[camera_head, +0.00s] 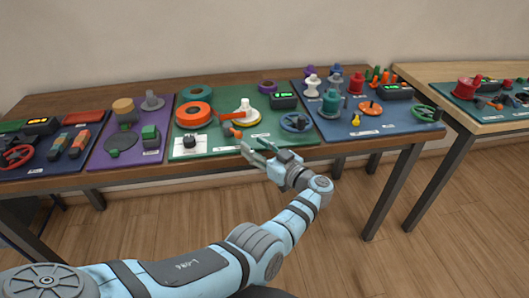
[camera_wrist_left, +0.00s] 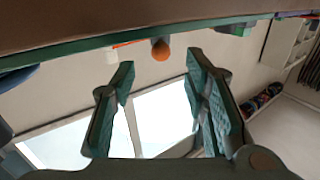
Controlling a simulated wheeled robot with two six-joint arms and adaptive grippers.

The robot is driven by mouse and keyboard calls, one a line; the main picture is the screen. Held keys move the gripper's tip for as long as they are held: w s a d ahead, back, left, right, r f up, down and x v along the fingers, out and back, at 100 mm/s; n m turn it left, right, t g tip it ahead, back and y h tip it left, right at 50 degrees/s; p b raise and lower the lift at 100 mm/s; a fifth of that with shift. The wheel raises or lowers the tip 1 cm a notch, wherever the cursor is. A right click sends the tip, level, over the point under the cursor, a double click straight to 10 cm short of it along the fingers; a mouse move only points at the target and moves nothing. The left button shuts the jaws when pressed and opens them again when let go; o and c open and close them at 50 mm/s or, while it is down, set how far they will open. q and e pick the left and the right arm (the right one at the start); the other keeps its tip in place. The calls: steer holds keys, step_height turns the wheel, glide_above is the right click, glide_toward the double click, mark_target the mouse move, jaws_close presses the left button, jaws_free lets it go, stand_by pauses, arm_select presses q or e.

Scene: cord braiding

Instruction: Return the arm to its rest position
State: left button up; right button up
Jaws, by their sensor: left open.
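My left arm comes in from the lower left of the head view, light blue with dark bands. Its left gripper (camera_head: 257,149) is at the front edge of the table, by the green board (camera_head: 215,146). In the left wrist view the gripper (camera_wrist_left: 160,63) has its two teal-padded fingers spread wide, with nothing between them. An orange round knob (camera_wrist_left: 160,49) shows beyond the fingertips, apart from them. My right gripper is in neither view.
The wooden table (camera_head: 110,98) carries several coloured boards with parts. On the green board are an orange ring (camera_head: 193,114), a white cone (camera_head: 245,108) and a blue handwheel (camera_head: 296,122). A second table (camera_head: 440,72) stands at the right. The floor in front is clear.

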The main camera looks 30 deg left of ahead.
arm_select(q)
steer(key=v, duration=0.4)
steer(key=shift+d, duration=0.2)
